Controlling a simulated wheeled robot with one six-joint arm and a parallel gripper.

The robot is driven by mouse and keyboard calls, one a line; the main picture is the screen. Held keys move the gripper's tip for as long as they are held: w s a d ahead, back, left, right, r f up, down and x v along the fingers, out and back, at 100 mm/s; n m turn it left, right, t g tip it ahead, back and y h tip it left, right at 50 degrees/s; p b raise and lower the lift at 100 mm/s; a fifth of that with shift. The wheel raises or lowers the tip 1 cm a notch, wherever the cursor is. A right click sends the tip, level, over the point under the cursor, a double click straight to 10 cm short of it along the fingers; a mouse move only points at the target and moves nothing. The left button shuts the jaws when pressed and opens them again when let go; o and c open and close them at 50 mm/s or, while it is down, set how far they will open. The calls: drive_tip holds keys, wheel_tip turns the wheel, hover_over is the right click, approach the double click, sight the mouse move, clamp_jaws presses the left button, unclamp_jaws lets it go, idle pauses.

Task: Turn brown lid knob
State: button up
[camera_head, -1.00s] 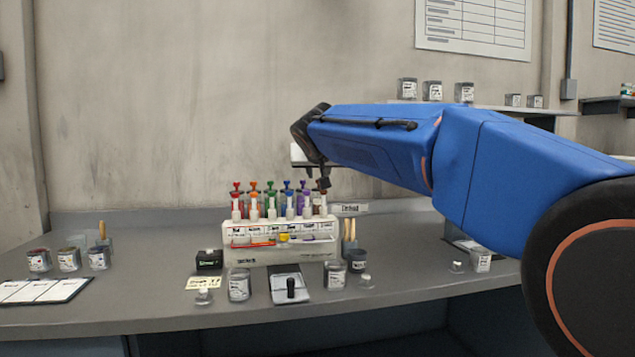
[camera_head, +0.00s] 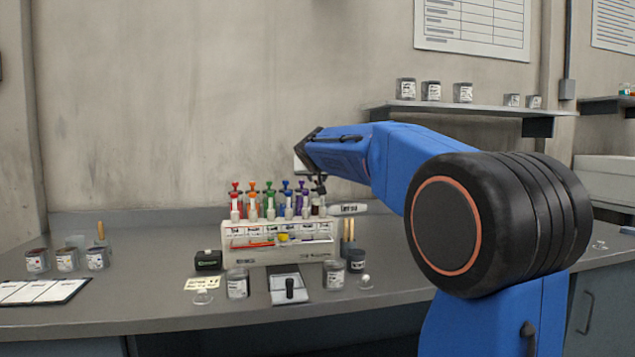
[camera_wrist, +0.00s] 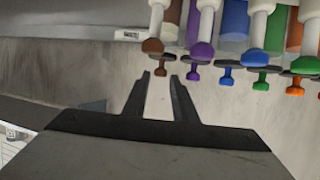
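A white rack (camera_head: 262,256) on the bench holds a row of vials with coloured lids: red, orange, green, blue, purple and, at the right end, brown. My gripper (camera_head: 319,188) is above the right end of the row, and the brown lid's top is largely hidden there. In the wrist view, the brown lid knob (camera_wrist: 162,84) shows between the two fingertips of my gripper (camera_wrist: 160,76). The fingers are apart, with a gap visible beside the knob. The purple lid knob (camera_wrist: 193,76) is close to the right of the right finger.
More jars (camera_head: 67,259) and a clipboard (camera_head: 42,291) are at the left. A shelf (camera_head: 470,107) is on the wall behind my arm.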

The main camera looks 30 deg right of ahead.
sight(317, 181)
drive_tip(key=shift+x, duration=2.15)
clamp_jaws()
drive_tip(key=shift+n+t+y, duration=0.8)
drive_tip(key=shift+n+y, duration=1.8)
drive_tip(key=shift+y, duration=0.2)
drive_tip(key=shift+n+y, duration=0.6)
drive_tip(key=shift+y, duration=0.2)
drive_tip(key=shift+n+g+y, duration=0.4)
drive_tip(key=shift+n+y, duration=1.2)
drive_tip(key=shift+y, duration=0.3)
drive_tip(key=shift+a, duration=0.1)
